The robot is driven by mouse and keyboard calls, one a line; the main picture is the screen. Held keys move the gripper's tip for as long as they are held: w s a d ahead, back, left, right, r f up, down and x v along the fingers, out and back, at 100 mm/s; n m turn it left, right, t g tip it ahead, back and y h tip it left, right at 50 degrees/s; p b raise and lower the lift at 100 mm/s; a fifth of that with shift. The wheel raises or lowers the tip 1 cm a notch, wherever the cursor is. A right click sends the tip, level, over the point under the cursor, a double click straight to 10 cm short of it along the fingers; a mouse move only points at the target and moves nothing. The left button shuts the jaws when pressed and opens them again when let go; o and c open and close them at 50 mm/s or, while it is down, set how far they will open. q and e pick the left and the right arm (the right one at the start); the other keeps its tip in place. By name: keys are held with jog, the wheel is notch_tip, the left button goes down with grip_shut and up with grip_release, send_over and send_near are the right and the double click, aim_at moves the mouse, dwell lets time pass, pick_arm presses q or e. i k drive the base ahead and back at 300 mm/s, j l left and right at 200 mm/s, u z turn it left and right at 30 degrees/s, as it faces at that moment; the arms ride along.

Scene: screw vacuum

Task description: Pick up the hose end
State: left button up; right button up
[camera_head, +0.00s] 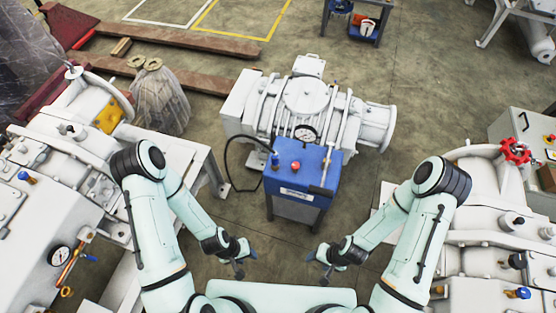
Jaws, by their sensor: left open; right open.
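A thin black hose (229,156) loops out to the left of a blue-topped cart (297,205) in the middle of the view. It runs down toward the floor and curves back toward the cart's left side. Its free end is too small to make out clearly. My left gripper (240,268) is open and empty, in front of the cart and to its left, below the hose loop in the picture. My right gripper (324,270) is open and empty, in front of the cart and to its right. Both are apart from the hose.
A large white pump (305,100) with a gauge stands right behind the cart. White machines stand at the left (40,200) and right (495,215), the right one with a red handwheel (515,152). Floor between the grippers and cart is clear.

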aim_at(275, 158)
jog(key=u, duration=0.2)
jog(key=z, duration=0.45)
jog(key=j+z, duration=0.1)
jog(key=z, duration=1.25)
jog(key=k+z, duration=0.1)
jog(key=z, duration=1.75)
jog(key=u, duration=3.4)
jog(key=i+j+u, duration=0.15)
jog(key=i+j, duration=0.25)
jog(key=j, duration=0.15)
